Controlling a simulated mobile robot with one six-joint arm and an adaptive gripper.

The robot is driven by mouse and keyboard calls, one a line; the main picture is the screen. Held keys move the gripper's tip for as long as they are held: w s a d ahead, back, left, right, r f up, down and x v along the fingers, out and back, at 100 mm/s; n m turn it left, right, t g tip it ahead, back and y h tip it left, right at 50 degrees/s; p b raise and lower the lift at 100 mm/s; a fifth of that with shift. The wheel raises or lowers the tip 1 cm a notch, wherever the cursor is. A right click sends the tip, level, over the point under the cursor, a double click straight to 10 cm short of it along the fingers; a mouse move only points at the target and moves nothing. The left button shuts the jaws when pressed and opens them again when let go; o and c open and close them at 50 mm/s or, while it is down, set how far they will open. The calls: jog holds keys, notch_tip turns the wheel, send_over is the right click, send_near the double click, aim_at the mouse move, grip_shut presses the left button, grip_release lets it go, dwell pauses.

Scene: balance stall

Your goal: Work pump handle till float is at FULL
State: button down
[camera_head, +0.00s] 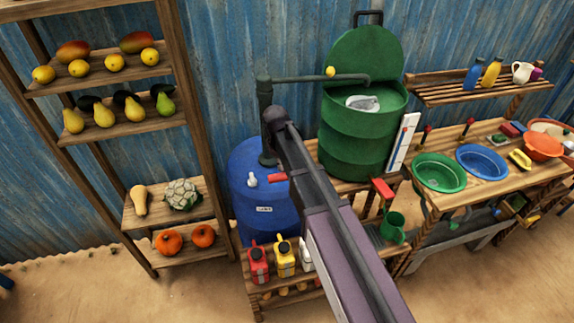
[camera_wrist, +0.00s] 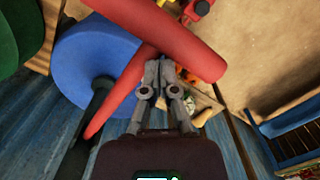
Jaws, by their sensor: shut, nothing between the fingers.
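The pump's dark pipe (camera_head: 265,105) rises from a blue barrel (camera_head: 262,210) and runs across to a green tank (camera_head: 360,140) with its lid raised. A red handle part (camera_head: 277,178) shows left of my arm, and a red block (camera_head: 383,188) shows to its right; my arm hides what lies between. In the wrist view a thick red bar (camera_wrist: 170,35) crosses a red lever (camera_wrist: 120,95). My gripper (camera_wrist: 158,65) is shut and empty, its tips close to that crossing; contact is unclear. A white gauge board (camera_head: 403,145) stands beside the tank; its float level is too small to read.
A fruit shelf (camera_head: 150,128) stands left. Red and yellow jugs (camera_head: 284,257) stand on a low rack below the barrel. A bench (camera_head: 465,190) with green and blue basins (camera_head: 482,161) is at right. Open sandy ground (camera_head: 190,290) lies in front.

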jog(key=shift+w+a+r, duration=0.25)
jog(key=shift+w+a, duration=0.2)
jog(key=shift+a, duration=0.2)
jog(key=shift+s+d+f+b, duration=0.2)
jog(key=shift+s+d+f, duration=0.1)
jog(key=shift+s+d, duration=0.25)
jog(key=shift+s+d+f+b, duration=0.2)
jog(key=shift+s+d+f, duration=0.1)
jog(key=shift+d, duration=0.4)
notch_tip(320, 180, up, 5)
jog(key=p, duration=0.4)
jog(key=shift+f+p, duration=0.1)
jog(key=shift+p, duration=0.25)
notch_tip(320, 180, up, 7)
jog(key=p, duration=0.7)
jog(key=s+d+f+m+b, duration=0.5)
jog(key=s+d+f+b, duration=0.2)
jog(key=d+f+b, duration=0.2)
jog(key=s+d+f+m+y+b, duration=0.1)
jog(key=s+d+f+m+b, duration=0.5)
jog(key=d+f+b, duration=0.3)
jog(key=s+d, duration=0.1)
jog(key=d, duration=0.3)
jog(key=shift+s+f+t+b, duration=0.15)
jog(key=shift+f+t+b, duration=0.15)
jog(key=shift+f+b, duration=0.1)
